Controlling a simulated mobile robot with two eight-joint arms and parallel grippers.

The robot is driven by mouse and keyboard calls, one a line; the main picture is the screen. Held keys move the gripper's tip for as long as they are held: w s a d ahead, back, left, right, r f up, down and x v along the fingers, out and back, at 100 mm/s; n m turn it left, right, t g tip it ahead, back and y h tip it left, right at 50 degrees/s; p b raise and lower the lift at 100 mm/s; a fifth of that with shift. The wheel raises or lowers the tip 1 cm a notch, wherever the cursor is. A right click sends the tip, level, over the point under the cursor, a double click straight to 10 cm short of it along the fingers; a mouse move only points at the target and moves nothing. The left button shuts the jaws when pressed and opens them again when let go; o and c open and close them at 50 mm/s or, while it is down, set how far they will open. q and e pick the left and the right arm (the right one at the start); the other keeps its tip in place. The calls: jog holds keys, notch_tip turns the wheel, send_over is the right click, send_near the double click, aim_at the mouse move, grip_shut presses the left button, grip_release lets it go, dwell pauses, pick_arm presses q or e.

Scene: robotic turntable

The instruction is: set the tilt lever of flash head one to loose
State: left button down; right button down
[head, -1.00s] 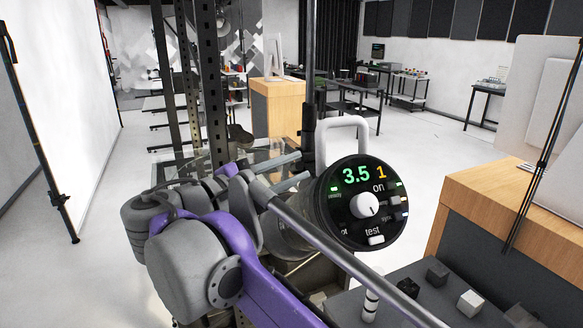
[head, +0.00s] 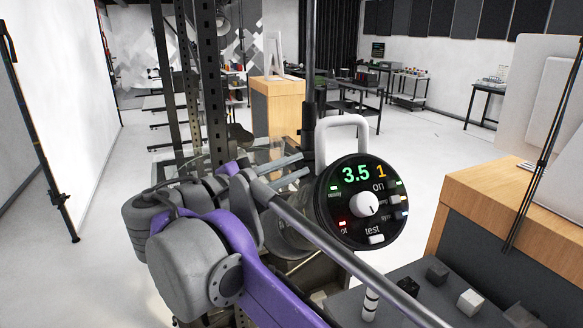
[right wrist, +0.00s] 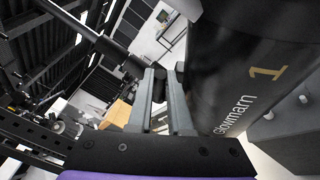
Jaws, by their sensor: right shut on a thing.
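Flash head one (head: 362,243) faces me with its round black back panel, showing a green 3.5, an orange 1, a white knob and a red light at lower left. In the right wrist view its dark body (right wrist: 230,75) carries a gold 1. My right gripper (head: 302,166) is left of the flash head, with its fingers pointing at the black stand bracket. In the right wrist view its fingers (right wrist: 163,78) are shut on a small dark part, the tilt lever (right wrist: 159,88). The lever is mostly hidden, so its setting cannot be read. My left gripper is out of view.
A grey tube (head: 345,258) crosses in front of the flash head. A dark stand post (head: 311,60) rises behind it. A grey surface with small blocks (head: 437,274) lies at lower right, beside a wood-topped counter (head: 490,205). Open floor (head: 440,150) lies beyond.

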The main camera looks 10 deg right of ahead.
dwell(0.9)
jog(key=shift+s+f+m, duration=0.15)
jog(key=shift+f+m, duration=0.2)
jog(key=shift+m, duration=0.35)
jog(key=c, duration=1.1)
grip_release()
jog(key=shift+a, duration=0.1)
jog(key=v, duration=1)
jog(key=shift+s+a+f, duration=0.2)
jog(key=shift+s+f, duration=0.1)
